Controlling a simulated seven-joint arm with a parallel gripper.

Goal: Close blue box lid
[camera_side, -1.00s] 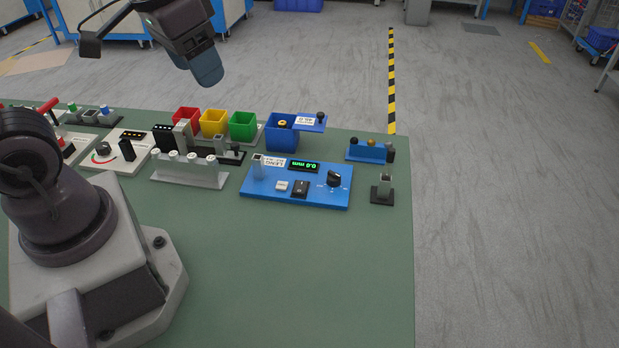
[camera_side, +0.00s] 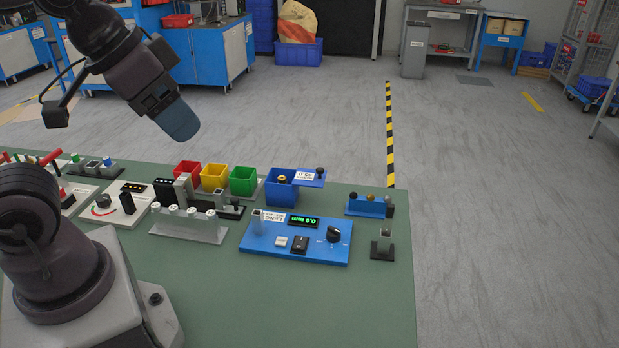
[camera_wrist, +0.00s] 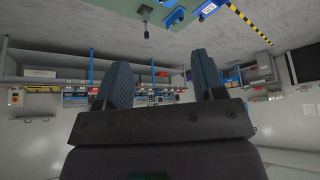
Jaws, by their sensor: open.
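The blue box (camera_side: 280,190) stands at the back of the green table, right of the green bin. Its blue lid (camera_side: 312,178) sticks out to the right of the box, carrying a white label and a dark knob. The top of the box is open, and a yellow ring-like piece with a dark centre shows inside. My gripper (camera_side: 180,122) is in the air, up and to the left of the box, above the bins and apart from everything. In the wrist view my gripper (camera_wrist: 160,80) shows two blue fingers spread apart with nothing between them.
Red (camera_side: 188,172), yellow (camera_side: 214,176) and green (camera_side: 243,180) bins stand left of the box. A blue measuring panel (camera_side: 295,240) lies in front of it. A grey rack (camera_side: 188,225) and a blue stand (camera_side: 368,206) flank the panel. The table front is clear.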

